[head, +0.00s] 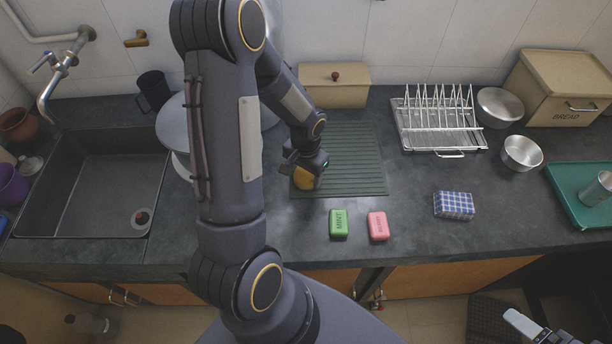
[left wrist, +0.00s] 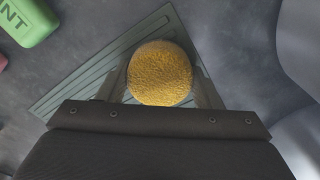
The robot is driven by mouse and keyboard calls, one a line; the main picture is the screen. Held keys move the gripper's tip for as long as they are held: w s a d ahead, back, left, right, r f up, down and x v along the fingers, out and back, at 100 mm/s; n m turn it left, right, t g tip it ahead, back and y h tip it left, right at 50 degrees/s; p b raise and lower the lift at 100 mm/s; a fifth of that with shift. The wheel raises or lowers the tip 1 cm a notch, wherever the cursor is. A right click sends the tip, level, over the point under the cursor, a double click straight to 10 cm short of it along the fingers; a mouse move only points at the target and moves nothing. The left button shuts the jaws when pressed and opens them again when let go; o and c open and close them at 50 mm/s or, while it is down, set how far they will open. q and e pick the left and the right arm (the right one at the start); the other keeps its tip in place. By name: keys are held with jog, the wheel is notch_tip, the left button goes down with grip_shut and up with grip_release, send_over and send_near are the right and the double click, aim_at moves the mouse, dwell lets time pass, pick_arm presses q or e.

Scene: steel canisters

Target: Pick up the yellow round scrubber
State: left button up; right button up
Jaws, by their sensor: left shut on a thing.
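The yellow round scrubber (head: 304,179) is at the front left part of the dark green ribbed drying mat (head: 355,160) in the head view. My left gripper (head: 308,172) comes down over it from above and is shut on it. In the left wrist view the scrubber (left wrist: 160,73) sits between the two fingers (left wrist: 162,88), its rough top facing the camera. I cannot tell whether it still touches the mat.
A green MINT soap (head: 339,224) and a pink soap (head: 377,226) lie in front of the mat. A blue checked block (head: 454,205) lies to the right. A dish rack (head: 440,128), steel bowls and a bread box (head: 562,88) stand right. The sink (head: 100,185) is left.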

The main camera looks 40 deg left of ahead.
aim_at(306, 173)
pick_arm(q)
jog(key=shift+r, duration=0.1)
jog(key=shift+r+p, duration=0.5)
jog(key=shift+r, duration=0.05)
notch_tip(306, 173, up, 3)
jog(key=shift+f+p, duration=0.1)
jog(key=shift+p, duration=0.95)
jog(key=s+d+r+p, duration=0.1)
jog(key=s+d+r, duration=0.2)
jog(key=s+d+r+p, duration=0.1)
jog(key=s+d+r, duration=0.1)
jog(key=d+r, duration=0.1)
jog(key=s+d+r+p, duration=0.1)
jog(key=s+d+r, duration=0.2)
jog(key=d, duration=0.2)
jog(key=shift+s, duration=0.35)
